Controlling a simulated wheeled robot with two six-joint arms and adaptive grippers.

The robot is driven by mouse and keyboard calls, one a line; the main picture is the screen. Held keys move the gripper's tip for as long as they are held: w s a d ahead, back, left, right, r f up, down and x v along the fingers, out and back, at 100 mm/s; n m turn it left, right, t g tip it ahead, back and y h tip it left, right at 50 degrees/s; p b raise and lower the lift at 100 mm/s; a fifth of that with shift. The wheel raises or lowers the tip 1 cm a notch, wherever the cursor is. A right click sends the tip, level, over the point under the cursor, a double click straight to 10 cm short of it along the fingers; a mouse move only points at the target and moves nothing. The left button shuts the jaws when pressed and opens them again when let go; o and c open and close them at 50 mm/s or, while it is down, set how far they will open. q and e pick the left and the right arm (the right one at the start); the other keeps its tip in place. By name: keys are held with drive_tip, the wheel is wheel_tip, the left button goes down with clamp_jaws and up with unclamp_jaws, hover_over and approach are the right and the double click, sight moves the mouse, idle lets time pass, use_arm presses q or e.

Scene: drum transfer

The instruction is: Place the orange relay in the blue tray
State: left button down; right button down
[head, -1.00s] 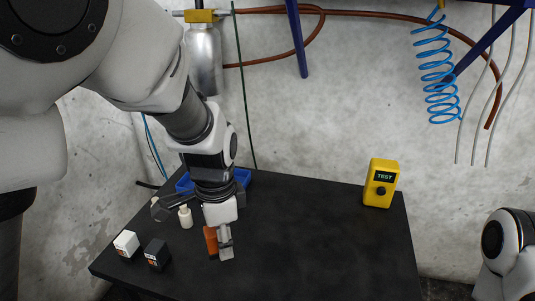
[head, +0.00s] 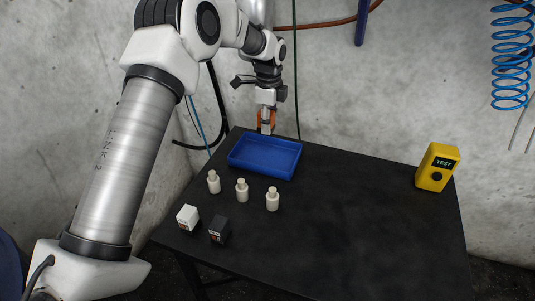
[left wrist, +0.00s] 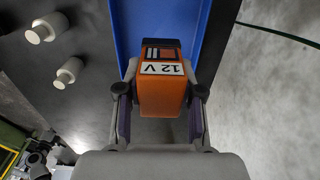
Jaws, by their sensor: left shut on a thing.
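The orange relay (left wrist: 161,90), with a "12 V" label, is between the fingers of my left gripper (left wrist: 160,105) in the left wrist view. The left gripper (head: 267,118) is shut on it. In the head view the relay (head: 273,117) hangs at the back edge of the blue tray (head: 284,172). The gripper hides part of the relay there. I cannot tell how high it is above the tray rim. The blue tray is empty where it shows, at the back left of the black table. The right gripper is not in view.
Three cream bottles (head: 242,190) stand in front of the tray. A white relay (head: 188,217) and a black relay (head: 219,230) sit near the table's front left edge. A yellow tester (head: 437,167) stands at the right.

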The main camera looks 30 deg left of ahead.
sight(269, 158)
use_arm(q)
wheel_tip(269, 158, down, 10)
drive_tip(key=shift+s+d+f+p, duration=0.1)
drive_tip(key=shift+s+p, duration=0.05)
drive_tip(key=shift+p, duration=0.65)
drive_tip(key=shift+f, duration=0.3)
drive_tip(key=c, duration=0.7)
unclamp_jaws()
wheel_tip(269, 158, up, 12)
drive_tip(key=shift+f+b, duration=0.1)
drive_tip(key=shift+b, duration=0.9)
drive_tip(key=shift+r, duration=0.3)
